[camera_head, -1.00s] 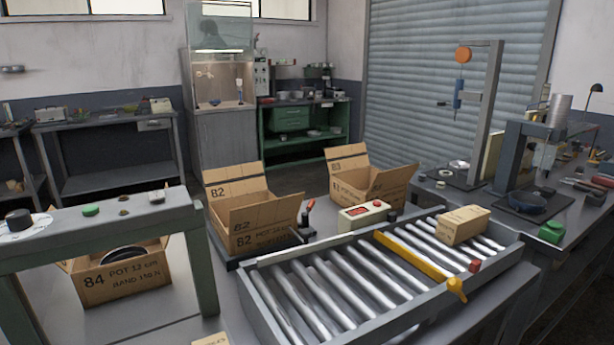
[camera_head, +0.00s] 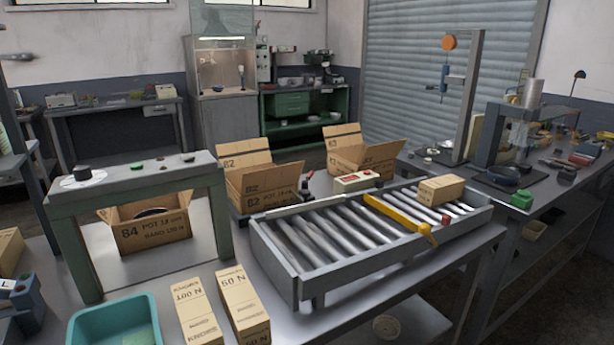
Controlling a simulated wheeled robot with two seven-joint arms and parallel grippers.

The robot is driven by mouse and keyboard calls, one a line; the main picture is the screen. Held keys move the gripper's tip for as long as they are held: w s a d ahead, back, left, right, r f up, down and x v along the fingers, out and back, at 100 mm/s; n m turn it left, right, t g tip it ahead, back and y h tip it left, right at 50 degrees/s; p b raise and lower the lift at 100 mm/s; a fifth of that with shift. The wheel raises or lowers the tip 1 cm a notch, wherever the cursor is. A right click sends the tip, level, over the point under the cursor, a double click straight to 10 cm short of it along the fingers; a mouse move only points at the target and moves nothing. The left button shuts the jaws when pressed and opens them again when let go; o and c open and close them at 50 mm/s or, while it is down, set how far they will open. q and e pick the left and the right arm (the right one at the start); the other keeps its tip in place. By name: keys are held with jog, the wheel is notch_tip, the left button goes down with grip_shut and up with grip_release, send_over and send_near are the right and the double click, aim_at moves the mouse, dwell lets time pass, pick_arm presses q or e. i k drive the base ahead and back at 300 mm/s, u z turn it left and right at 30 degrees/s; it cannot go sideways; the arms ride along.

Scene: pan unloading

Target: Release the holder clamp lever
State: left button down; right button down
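A small dark lever with a red tip (camera_head: 309,174) stands at the right side of the open carton marked 82 (camera_head: 270,200), behind the roller conveyor. It looks like a clamp lever, but it is too small to tell whether it is locked or released. The carton sits on a dark, low base that is mostly hidden by the carton and the conveyor. A yellow bar with a yellow knob (camera_head: 426,229) lies across the rollers. Neither of my grippers is in view.
The roller conveyor (camera_head: 275,263) carries a small closed carton (camera_head: 441,190). A second open carton (camera_head: 365,160) stands behind it. A green-grey stand (camera_head: 130,180) bridges carton 84 (camera_head: 150,235). A teal bin (camera_head: 115,318) and two long cartons (camera_head: 245,300) lie in front.

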aim_at(304, 183)
jog(key=z, duration=1.75)
jog(key=i, duration=2.35)
jog(key=u, duration=3.45)
